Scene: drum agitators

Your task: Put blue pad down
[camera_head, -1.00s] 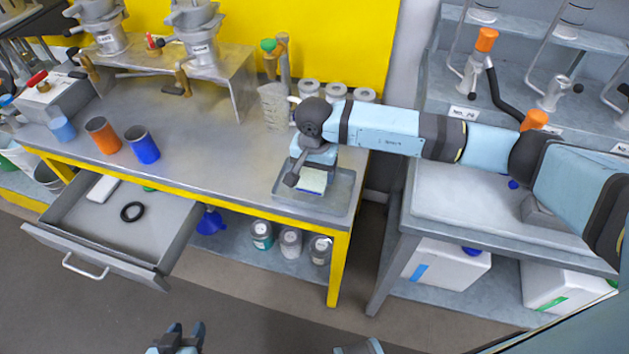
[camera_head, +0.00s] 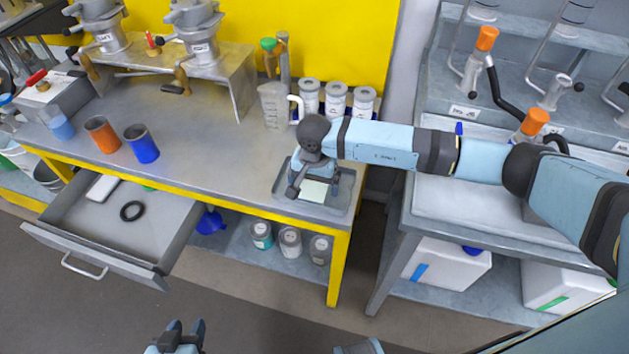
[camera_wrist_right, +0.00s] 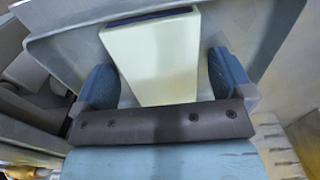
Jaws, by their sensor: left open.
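The pad (camera_head: 314,190) shows a pale, cream-coloured face in the head view, in the grey tray (camera_head: 341,203) at the right end of the workbench. In the right wrist view the pad (camera_wrist_right: 155,62) is a pale block with a dark blue strip along its far edge. My right gripper (camera_head: 308,184) is over the tray, right at the pad. Its two blue fingers (camera_wrist_right: 165,80) stand on either side of the pad with gaps visible, so it looks open. The pad's underside is hidden. My left gripper (camera_head: 182,328) is open and empty at the bottom of the head view.
An orange cup (camera_head: 103,136) and a blue cup (camera_head: 143,146) stand on the bench left of the tray. A clear beaker (camera_head: 273,106) and several white-lidded jars (camera_head: 336,98) stand behind it. An open drawer (camera_head: 150,238) juts out at the front left.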

